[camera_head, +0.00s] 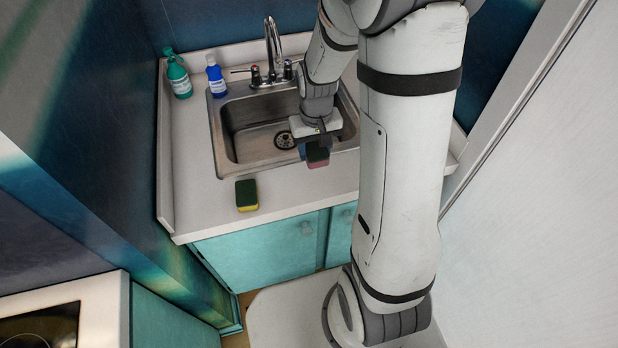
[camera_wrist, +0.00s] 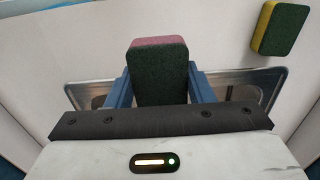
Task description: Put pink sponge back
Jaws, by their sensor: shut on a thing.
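The pink sponge (camera_head: 317,161) has a dark scouring side and a pink side. It is between the two blue fingers of my gripper (camera_head: 312,148), near the front right edge of the sink. In the wrist view, my gripper (camera_wrist: 160,92) is shut on the pink sponge (camera_wrist: 158,75), with the dark green face toward the camera and a pink strip along its top. I cannot tell whether the sponge touches the counter.
A yellow and green sponge (camera_head: 247,195) lies on the counter front left of the steel sink (camera_head: 238,150). It also shows in the wrist view (camera_wrist: 279,29). A green bottle (camera_head: 179,77) and a blue bottle (camera_head: 216,78) stand behind left, beside the faucet (camera_head: 273,50).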

